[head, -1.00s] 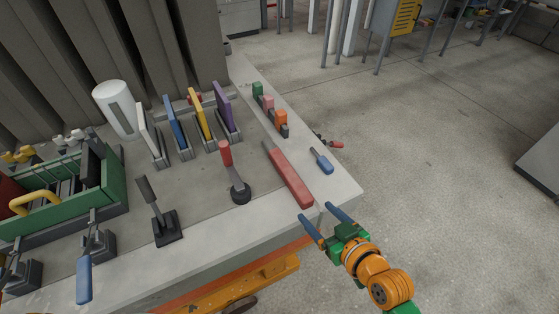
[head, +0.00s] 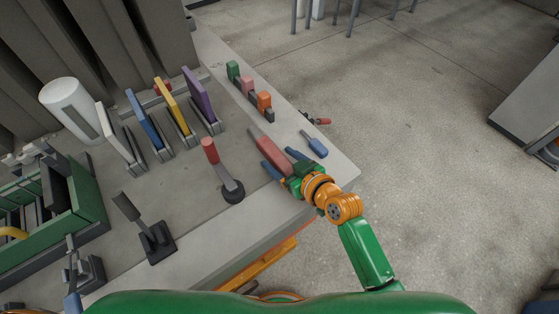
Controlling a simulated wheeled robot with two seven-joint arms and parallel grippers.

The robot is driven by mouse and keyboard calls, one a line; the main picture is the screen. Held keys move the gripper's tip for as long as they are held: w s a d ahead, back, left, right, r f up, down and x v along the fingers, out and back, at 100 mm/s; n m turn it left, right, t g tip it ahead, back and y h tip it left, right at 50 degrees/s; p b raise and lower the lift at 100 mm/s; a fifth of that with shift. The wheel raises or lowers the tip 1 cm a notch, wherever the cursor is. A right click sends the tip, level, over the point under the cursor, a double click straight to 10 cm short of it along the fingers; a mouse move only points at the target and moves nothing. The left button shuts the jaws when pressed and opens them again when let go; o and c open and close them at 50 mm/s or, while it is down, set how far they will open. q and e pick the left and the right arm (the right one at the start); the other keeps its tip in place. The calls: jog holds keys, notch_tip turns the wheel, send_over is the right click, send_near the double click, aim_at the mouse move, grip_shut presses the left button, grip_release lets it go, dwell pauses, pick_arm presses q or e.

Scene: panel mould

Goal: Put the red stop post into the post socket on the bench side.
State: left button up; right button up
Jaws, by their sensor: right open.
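The red stop post (head: 267,150) appears to be the long red bar with a thin grey end, lying on the right part of the bench (head: 200,262). My right gripper (head: 280,161) is open over the post's near end. Its two blue fingers show on either side of the bar, and the hand hides that end. I cannot tell whether the fingers touch it. I cannot make out the post socket on the bench side.
A lever with a red handle (head: 209,151) and a black lever (head: 127,207) stand left of the post. Coloured panels (head: 173,108) stand in slots behind. A blue-handled tool (head: 317,147) and small blocks (head: 264,101) lie to the right. A green crate (head: 88,205) is at left.

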jog(key=shift+s+d, duration=0.1)
jog(key=shift+s, duration=0.05)
grip_shut()
jog(key=shift+r, duration=0.1)
dwell(1.1)
